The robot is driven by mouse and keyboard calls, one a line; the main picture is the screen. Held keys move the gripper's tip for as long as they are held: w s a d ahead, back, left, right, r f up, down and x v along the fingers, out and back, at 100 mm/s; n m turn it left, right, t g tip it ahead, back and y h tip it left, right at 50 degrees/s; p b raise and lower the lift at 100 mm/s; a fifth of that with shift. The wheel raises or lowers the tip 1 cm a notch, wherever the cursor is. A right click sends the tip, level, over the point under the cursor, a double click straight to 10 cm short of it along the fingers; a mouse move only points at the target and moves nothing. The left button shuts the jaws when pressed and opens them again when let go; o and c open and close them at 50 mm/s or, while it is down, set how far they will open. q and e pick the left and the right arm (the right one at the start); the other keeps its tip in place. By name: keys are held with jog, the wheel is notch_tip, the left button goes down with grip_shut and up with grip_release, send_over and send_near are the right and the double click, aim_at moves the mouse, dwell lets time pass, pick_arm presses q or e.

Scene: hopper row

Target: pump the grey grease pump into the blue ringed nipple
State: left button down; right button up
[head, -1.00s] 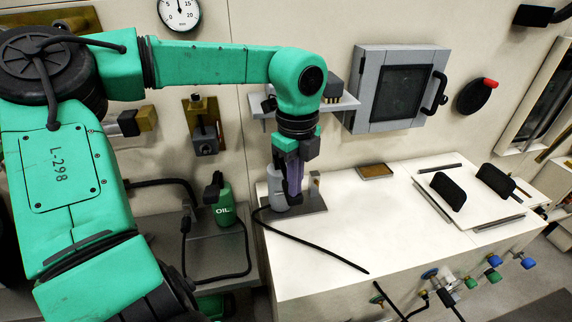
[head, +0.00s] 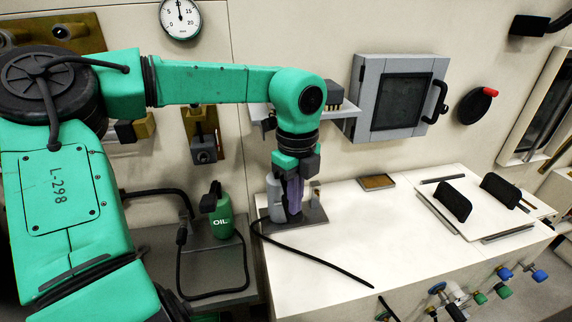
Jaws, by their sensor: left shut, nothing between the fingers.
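The grey grease pump (head: 275,200) stands upright on a dark base plate (head: 312,216) at the left end of the white counter. My left gripper (head: 294,206) points down right beside the pump, with its purplish fingers shut and empty. The fingers partly cover what stands behind them, and I cannot tell whether they touch the pump. A black hose (head: 315,260) runs from the base across the counter top. I cannot tell which one is the blue ringed nipple. My right gripper is not in view.
A green oil can (head: 221,222) stands on a lower grey bench to the left. A small tray (head: 377,182) and a white board with two black handles (head: 453,203) are on the counter. A grey cabinet (head: 400,98) hangs above. The counter's middle is clear apart from the hose.

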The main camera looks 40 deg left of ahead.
pick_arm(q)
notch_tip(320, 180, up, 10)
jog(key=w+a+p, duration=0.1)
jog(key=a+p, duration=0.1)
jog(key=p, duration=0.5)
jog(key=shift+w+a, duration=0.2)
jog(key=shift+w, duration=0.1)
jog(key=shift+f, duration=0.1)
dwell(1.0)
jog(key=f+b, duration=0.2)
jog(key=d+f+b, duration=0.1)
jog(key=b, duration=0.1)
jog(key=s+f+b, duration=0.1)
jog(key=f, duration=0.1)
jog(key=shift+d+f+b, duration=0.3)
jog(key=shift+d+b, duration=0.05)
jog(key=shift+b, duration=0.05)
jog(key=shift+s+d+f+b, duration=0.15)
jog(key=shift+f+b, duration=0.25)
jog(key=shift+s+d+f+b, duration=0.1)
jog(key=shift+d+f+b, duration=0.05)
jog(key=shift+f+b, duration=0.25)
jog(key=shift+r, duration=0.15)
